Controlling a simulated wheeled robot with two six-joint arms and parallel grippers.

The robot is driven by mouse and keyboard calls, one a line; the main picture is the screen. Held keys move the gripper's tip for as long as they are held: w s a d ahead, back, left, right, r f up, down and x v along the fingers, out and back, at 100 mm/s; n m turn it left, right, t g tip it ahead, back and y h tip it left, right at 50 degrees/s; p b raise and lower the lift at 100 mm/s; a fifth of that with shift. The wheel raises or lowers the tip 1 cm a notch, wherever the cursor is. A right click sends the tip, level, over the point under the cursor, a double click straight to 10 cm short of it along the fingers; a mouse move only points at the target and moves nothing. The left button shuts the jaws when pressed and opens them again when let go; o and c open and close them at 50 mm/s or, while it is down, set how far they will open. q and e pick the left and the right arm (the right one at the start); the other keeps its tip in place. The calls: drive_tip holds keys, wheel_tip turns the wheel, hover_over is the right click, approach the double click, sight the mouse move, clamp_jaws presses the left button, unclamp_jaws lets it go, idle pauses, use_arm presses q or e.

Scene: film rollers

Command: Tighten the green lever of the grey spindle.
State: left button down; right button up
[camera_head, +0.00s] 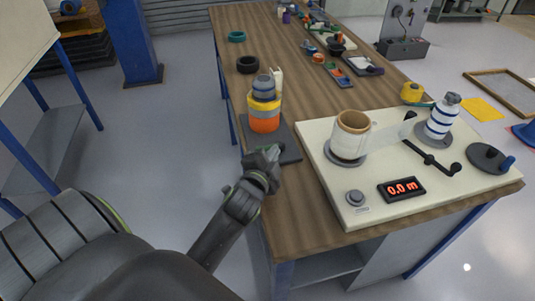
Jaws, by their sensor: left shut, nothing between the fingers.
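My left gripper (268,158) is shut and empty. It is at the left edge of the table, at the near side of a dark square base plate (286,146). A small green piece (274,149), perhaps the green lever, shows right at the fingertips; I cannot tell whether they touch it. A stack of orange, yellow and grey rings (264,118) stands upright on the plate, with a grey top (263,86). Whether this is the grey spindle is unclear, as the stack hides any post inside. My right gripper is not in view.
A cream machine board (330,190) to the right carries a film roll (350,135), a blue-striped roll (442,118), a crank (432,158) and a red display (402,189). Black (247,65) and teal (236,36) rings lie farther back.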

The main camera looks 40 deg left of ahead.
use_arm(q)
drive_tip(key=shift+a+f, duration=0.5)
drive_tip(key=shift+a, duration=0.4)
drive_tip(key=shift+s, duration=0.1)
drive_tip(key=shift+a+f, duration=0.1)
drive_tip(key=shift+a, duration=0.5)
drive_tip(key=shift+f, duration=0.1)
